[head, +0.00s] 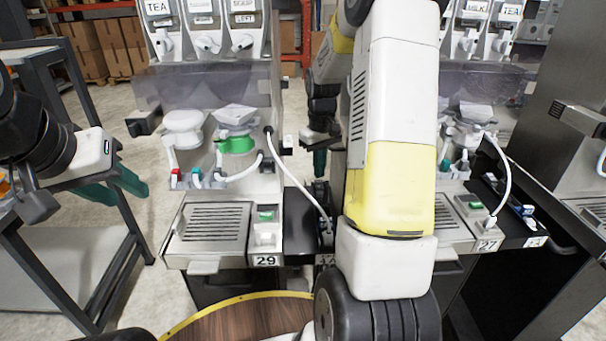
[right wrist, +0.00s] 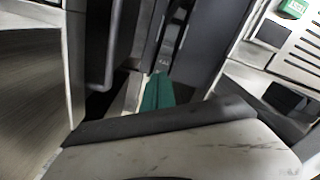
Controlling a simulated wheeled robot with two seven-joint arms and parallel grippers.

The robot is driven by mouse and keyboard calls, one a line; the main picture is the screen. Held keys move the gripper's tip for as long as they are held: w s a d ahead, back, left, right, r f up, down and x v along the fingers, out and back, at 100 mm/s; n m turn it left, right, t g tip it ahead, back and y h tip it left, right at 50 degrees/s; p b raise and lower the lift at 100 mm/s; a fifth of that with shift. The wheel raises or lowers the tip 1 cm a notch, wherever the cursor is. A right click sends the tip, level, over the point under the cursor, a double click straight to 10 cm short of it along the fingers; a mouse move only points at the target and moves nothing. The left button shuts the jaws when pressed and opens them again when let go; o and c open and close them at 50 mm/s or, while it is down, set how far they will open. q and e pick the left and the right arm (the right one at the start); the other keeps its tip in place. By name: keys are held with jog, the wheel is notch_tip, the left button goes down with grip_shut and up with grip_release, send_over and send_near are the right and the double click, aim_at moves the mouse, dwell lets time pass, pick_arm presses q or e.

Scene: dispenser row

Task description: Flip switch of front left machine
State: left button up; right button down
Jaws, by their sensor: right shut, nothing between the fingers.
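The front left machine (head: 228,262) carries the label 29 and has a grey drip grille. Its small green switch (head: 267,215) sits on a pale panel right of the grille; I cannot tell its position. My right gripper (head: 320,163) is beyond and right of that switch, apart from it and partly hidden by my arm. Its teal fingers (right wrist: 158,92) are shut and empty in the right wrist view. My left gripper (head: 122,192) is left of the machine, its teal fingers apart and empty.
A second machine (head: 455,240), labelled 27, stands to the right, partly behind my right arm. A white hose (head: 292,175) runs down beside the left machine. A grey metal cart (head: 75,235) stands at the left. A round wooden surface (head: 235,318) lies in front.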

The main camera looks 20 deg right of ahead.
aim_at(319, 181)
jog(key=shift+f, duration=0.95)
dwell(0.4)
jog(key=shift+r, duration=3.55)
jog(key=s+a+r+m+t, duration=0.1)
jog(key=s+a+r+t, duration=0.2)
jog(key=s+a+r, duration=0.6)
jog(key=s+a+r+m+t+y, duration=0.1)
jog(key=s+a+r+t+y, duration=0.1)
jog(key=s, duration=1.2)
notch_tip(319, 181, up, 2)
jog(key=shift+a+r+t, duration=0.15)
jog(key=shift+a+t, duration=0.45)
jog(key=shift+a, duration=0.3)
